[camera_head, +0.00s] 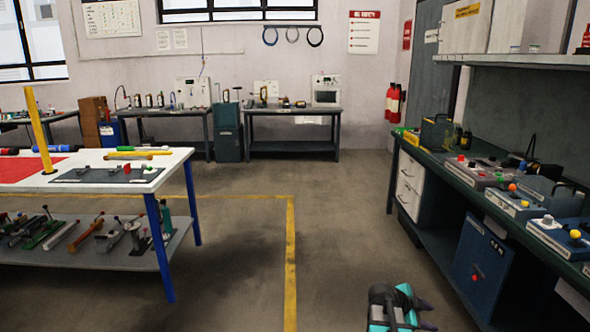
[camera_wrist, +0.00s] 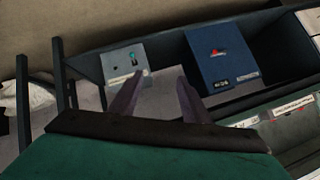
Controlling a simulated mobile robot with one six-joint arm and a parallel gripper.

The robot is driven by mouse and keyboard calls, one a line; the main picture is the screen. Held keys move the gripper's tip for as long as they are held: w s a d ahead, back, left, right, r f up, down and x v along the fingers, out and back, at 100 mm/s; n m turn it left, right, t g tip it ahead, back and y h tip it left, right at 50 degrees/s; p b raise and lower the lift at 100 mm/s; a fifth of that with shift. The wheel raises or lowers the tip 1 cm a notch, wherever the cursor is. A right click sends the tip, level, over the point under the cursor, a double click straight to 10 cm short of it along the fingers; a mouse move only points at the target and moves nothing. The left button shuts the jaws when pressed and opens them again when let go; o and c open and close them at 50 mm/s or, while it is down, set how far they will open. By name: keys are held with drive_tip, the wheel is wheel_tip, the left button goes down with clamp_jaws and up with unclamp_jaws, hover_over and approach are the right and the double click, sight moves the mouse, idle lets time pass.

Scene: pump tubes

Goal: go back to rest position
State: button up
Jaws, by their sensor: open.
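My gripper (camera_wrist: 158,98) shows in the wrist view with its two dark fingers spread apart and nothing between them. Beyond the fingers is a workbench's lower shelf, with a light grey box (camera_wrist: 120,62) and a dark blue box (camera_wrist: 222,58) with a red knob. In the head view, part of my teal and black arm shows low at the bottom, right of centre, over open floor.
The right workbench (camera_head: 436,158) carries several control boxes with coloured knobs, with a blue cabinet (camera_head: 482,268) below. A white-topped table (camera_head: 170,160) with blue legs and a yellow post (camera_head: 38,128) stands left. The floor (camera_head: 235,262) between is clear, marked by a yellow line.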

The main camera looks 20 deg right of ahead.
drive_tip(key=s+a+f+n+y+p, duration=0.1)
drive_tip(key=a+f+n+p, duration=0.15)
drive_tip(key=a+f, duration=0.45)
drive_tip(key=a+f+n+y+p, duration=0.1)
drive_tip(key=a+f+n+y, duration=0.2)
drive_tip(key=a, duration=0.7)
drive_tip(key=s+a+f+n+p, duration=0.1)
drive_tip(key=a+f+n+p, duration=0.15)
drive_tip(key=a+f, duration=0.5)
drive_tip(key=s+a+f+n+g+y+p, duration=0.1)
drive_tip(key=s+a+f+n+g+y, duration=0.1)
drive_tip(key=s+a+n, duration=0.6)
drive_tip(key=s+a+f+n+g+y+p, duration=0.2)
drive_tip(key=s+a+f+n+y, duration=0.2)
drive_tip(key=s+a+n, duration=0.5)
drive_tip(key=shift+s+a+f, duration=0.3)
drive_tip(key=shift+s+a, duration=0.7)
drive_tip(key=shift+a, duration=2.65)
drive_tip(key=c, duration=0.3)
